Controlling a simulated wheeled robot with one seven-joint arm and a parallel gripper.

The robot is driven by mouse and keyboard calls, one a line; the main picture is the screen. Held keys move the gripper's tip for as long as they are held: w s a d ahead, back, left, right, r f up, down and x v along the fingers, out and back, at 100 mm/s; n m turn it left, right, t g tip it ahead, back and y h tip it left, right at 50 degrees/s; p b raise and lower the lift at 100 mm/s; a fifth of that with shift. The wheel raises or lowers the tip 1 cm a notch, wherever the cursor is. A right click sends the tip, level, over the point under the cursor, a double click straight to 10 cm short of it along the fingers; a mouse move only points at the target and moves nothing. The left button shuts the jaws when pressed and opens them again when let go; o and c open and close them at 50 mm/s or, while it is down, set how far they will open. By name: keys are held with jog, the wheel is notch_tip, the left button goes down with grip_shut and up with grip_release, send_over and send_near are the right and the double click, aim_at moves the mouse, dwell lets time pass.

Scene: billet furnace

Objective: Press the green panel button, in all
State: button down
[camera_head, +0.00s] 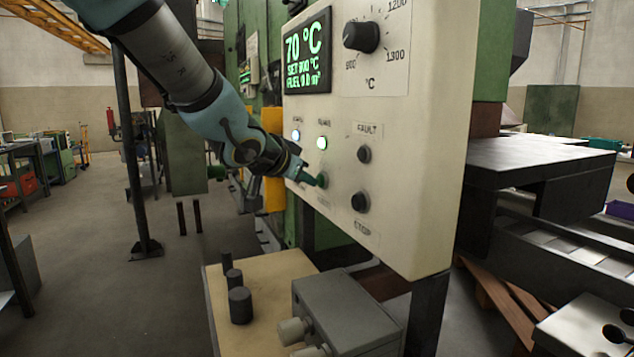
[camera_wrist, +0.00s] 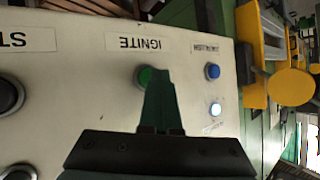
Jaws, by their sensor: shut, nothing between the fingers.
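The cream control panel (camera_head: 420,190) fills the middle of the head view. Its green button (camera_wrist: 145,75) sits beside an upside-down IGNITE label (camera_wrist: 146,42) in the wrist view, partly hidden by my fingers. In the head view the green button (camera_head: 323,179) is at the lower left of the panel. My gripper (camera_head: 315,181) reaches in from the left with its fingers shut and empty. Its fingertips (camera_wrist: 159,76) overlap the button in both views. I cannot tell whether they touch it or how far it is pushed in.
Black FAULT (camera_head: 364,154) and STOP (camera_head: 361,202) buttons lie right of the green one. A lit display (camera_head: 307,52) reads 70 °C, beside a black knob (camera_head: 362,36). Two lit lamps are above the button. A grey box (camera_head: 345,310) stands below the panel.

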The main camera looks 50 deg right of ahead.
jog(key=shift+w+a+p, duration=0.25)
jog(key=shift+a+p, duration=0.05)
jog(key=shift+a, duration=0.4)
jog(key=a, duration=0.1)
jog(key=w+a+p, duration=0.1)
jog(key=a, duration=0.1)
jog(key=w+a+p, duration=0.1)
jog(key=shift+a, duration=0.35)
dwell(0.7)
